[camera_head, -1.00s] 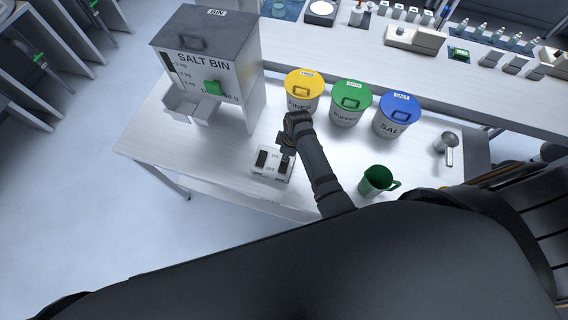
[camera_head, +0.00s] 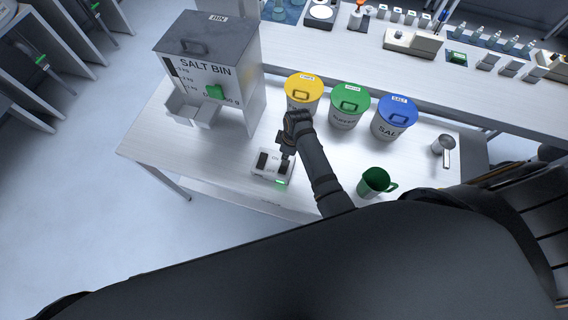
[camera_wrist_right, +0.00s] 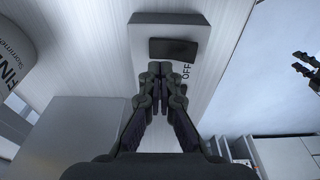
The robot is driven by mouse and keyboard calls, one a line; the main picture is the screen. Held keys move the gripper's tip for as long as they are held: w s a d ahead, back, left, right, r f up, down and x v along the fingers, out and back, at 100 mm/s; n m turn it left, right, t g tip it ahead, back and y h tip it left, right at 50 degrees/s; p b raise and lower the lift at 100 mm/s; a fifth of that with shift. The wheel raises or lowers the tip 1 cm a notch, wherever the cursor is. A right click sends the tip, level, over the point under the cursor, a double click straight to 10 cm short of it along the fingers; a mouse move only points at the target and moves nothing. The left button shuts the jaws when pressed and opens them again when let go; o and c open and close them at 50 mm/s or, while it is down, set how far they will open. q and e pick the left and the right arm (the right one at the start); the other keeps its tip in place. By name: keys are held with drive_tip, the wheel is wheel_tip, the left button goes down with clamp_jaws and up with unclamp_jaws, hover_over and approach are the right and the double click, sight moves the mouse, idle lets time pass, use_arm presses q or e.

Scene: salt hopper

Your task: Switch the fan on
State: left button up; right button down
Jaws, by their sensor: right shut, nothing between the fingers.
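A small white switch box (camera_head: 272,168) lies on the table below my right arm. A dark rocker (camera_head: 262,160) shows on its left half, and a green light (camera_head: 281,182) glows on its front edge. My right gripper (camera_head: 286,154) is shut and empty, pointing down at the right half of the box. In the right wrist view the closed fingertips (camera_wrist_right: 160,78) are over the box and cover part of it; I cannot tell whether they touch it. A dark rocker (camera_wrist_right: 173,49) with the word OFF shows beside them. No fan is recognisable.
The salt bin (camera_head: 205,65) with its open chute stands at the left. Yellow-lidded (camera_head: 303,88), green-lidded (camera_head: 350,100) and blue-lidded (camera_head: 396,115) tubs stand behind my arm. A green mug (camera_head: 374,183) and a metal scoop (camera_head: 444,148) are to the right.

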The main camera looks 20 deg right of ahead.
wheel_tip(320, 180, up, 4)
drive_tip(key=shift+f, duration=0.1)
idle(0.4)
drive_tip(key=shift+f, duration=0.1)
